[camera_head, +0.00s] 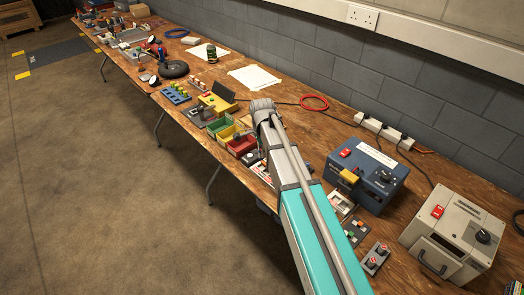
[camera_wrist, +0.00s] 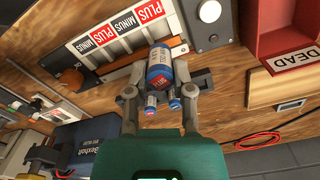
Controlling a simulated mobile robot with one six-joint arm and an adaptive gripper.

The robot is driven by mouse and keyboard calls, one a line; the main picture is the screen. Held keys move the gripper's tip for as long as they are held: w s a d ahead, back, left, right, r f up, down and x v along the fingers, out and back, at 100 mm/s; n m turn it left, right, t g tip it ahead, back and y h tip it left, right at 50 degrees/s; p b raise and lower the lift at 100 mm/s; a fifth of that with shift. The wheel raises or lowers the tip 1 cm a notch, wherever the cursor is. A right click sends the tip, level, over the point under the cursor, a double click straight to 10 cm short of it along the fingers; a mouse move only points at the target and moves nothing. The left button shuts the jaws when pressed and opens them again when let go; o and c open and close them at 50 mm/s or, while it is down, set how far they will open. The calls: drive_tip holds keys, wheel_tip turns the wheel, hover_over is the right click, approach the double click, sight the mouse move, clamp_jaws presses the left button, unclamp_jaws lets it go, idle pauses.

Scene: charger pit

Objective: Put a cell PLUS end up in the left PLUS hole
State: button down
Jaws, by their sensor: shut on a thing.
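My gripper (camera_wrist: 160,85) is shut on a blue cell (camera_wrist: 159,72) with a white band and a red-and-white mark; which end is up I cannot tell. The cell lies between the fingertips, over the edge of a charger with a row of PLUS and MINUS labels (camera_wrist: 116,33). The holes are hidden or too dark to make out, and I cannot tell whether the cell touches one. In the head view the charger (camera_head: 263,172) is partly behind my arm, and my gripper is hidden there.
A red bin marked DEAD (camera_wrist: 288,58) stands right of the charger; it also shows in the head view (camera_head: 241,146). A blue box (camera_head: 367,181) and a beige box (camera_head: 452,236) stand to the right. White papers (camera_head: 255,77) lie behind. A red cable (camera_wrist: 258,140) lies nearby.

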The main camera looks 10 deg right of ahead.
sight(262, 168)
drive_tip(key=shift+f+b, duration=1.7)
drive_tip(key=shift+f, duration=0.3)
drive_tip(key=shift+f+b, duration=1.05)
idle(0.5)
drive_tip(key=shift+c, duration=2)
unclamp_jaws()
drive_tip(key=shift+r, duration=0.2)
drive_tip(key=shift+r+p, duration=3.35)
drive_tip(key=shift+p, duration=0.2)
